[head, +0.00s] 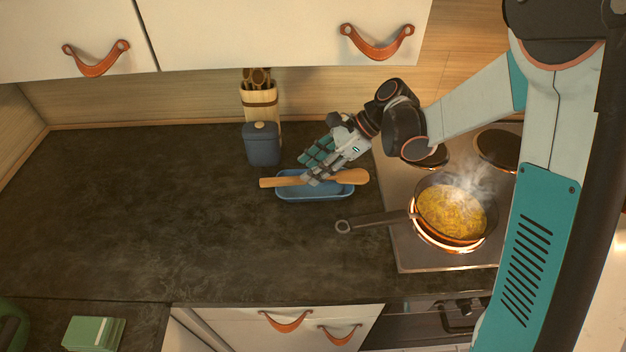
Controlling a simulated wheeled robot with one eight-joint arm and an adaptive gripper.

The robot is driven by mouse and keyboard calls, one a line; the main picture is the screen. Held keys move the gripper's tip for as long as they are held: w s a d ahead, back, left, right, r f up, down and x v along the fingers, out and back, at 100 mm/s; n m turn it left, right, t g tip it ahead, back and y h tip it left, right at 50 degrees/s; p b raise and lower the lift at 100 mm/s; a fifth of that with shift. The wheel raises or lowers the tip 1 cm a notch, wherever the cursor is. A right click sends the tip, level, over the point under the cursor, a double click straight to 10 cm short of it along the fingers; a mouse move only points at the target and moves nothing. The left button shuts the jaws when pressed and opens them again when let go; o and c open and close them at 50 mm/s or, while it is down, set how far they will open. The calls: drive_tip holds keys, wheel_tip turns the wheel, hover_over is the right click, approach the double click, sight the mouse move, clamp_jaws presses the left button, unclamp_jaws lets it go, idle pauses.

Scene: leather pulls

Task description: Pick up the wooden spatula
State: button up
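The wooden spatula (347,177) lies lengthwise across a blue oblong dish (318,196) on the dark countertop. Its broad end points right and its handle sticks out past the dish's left end. My gripper (308,172) reaches down from the upper right, with its fingers at the spatula's handle near the middle of the dish. The fingers overlap the handle in this view. I cannot tell whether they are closed on it or only around or above it. The spatula appears to be still at the dish.
A blue lidded jar (262,146) and a utensil holder (261,101) stand behind the dish. A steaming pan of yellow food (451,211) sits on a glowing burner at right, its handle (375,221) pointing left. The counter's left side is clear. Cabinets (280,30) hang above.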

drive_tip(key=b+x, duration=0.1)
drive_tip(key=x, duration=0.3)
drive_tip(key=shift+d, duration=0.1)
drive_tip(key=shift+c, duration=0.2)
clamp_jaws()
drive_tip(key=shift+r, duration=0.15)
wheel_tip(320, 180, up, 4)
drive_tip(key=shift+f+p, duration=0.25)
drive_tip(key=shift+p, duration=0.6)
drive_tip(key=s+a, duration=0.4)
drive_tip(key=s+a+p, duration=0.1)
drive_tip(key=s+a, duration=0.3)
drive_tip(key=a, duration=0.1)
drive_tip(key=s+a+p, duration=0.1)
drive_tip(key=s+a, duration=0.3)
drive_tip(key=shift+a+f, duration=0.1)
drive_tip(key=shift+a, duration=0.2)
